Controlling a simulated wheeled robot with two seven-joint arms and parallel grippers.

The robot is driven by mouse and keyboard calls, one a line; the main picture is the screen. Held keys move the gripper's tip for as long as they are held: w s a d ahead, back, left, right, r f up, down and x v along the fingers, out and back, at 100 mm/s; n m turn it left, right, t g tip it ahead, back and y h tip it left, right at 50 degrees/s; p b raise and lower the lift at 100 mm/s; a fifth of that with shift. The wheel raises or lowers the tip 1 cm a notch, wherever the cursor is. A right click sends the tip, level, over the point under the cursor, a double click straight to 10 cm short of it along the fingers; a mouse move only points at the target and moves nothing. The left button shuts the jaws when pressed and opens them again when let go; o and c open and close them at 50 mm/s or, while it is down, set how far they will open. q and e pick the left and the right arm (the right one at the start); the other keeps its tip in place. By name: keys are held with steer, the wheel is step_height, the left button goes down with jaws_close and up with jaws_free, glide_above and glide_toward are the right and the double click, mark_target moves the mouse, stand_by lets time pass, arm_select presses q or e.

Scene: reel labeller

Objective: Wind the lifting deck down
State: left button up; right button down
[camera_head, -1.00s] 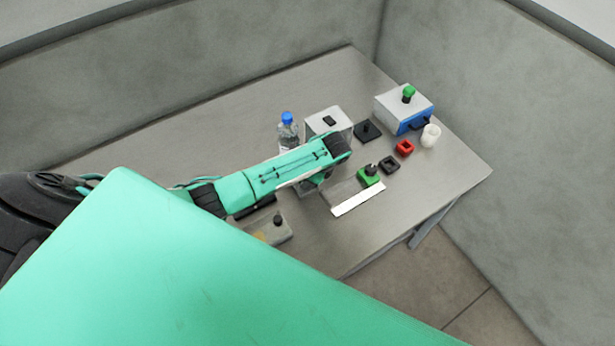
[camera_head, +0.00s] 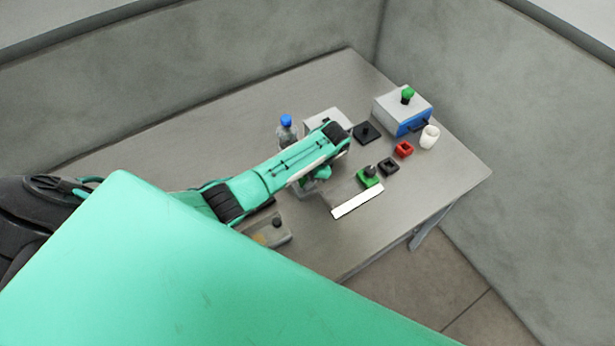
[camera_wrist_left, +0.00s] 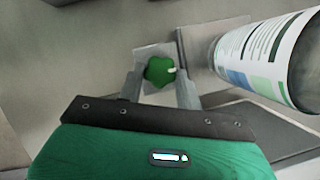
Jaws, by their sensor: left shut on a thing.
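A green lobed knob (camera_wrist_left: 158,72) shows in the left wrist view, in front of a light grey square face (camera_wrist_left: 150,50). My left gripper (camera_wrist_left: 159,84) is shut on this knob, one finger on each side of it. A grey-white box (camera_head: 318,121) stands partly behind the wrist. I cannot tell for sure which part is the lifting deck. My right gripper is not in view.
A bottle with a blue cap (camera_head: 286,121) stands close beside my arm. To the right are a green block (camera_head: 369,179), a black block (camera_head: 388,166), a red block (camera_head: 403,149), a white cup (camera_head: 429,136) and a blue-fronted box (camera_head: 410,124). The table's (camera_head: 445,180) right corner is clear.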

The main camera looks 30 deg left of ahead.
arm_select(q)
steer(key=o, duration=1)
steer(key=shift+r, duration=0.1)
steer(key=v, duration=1.3)
steer(key=shift+r, duration=0.25)
steer(key=shift+w, duration=0.1)
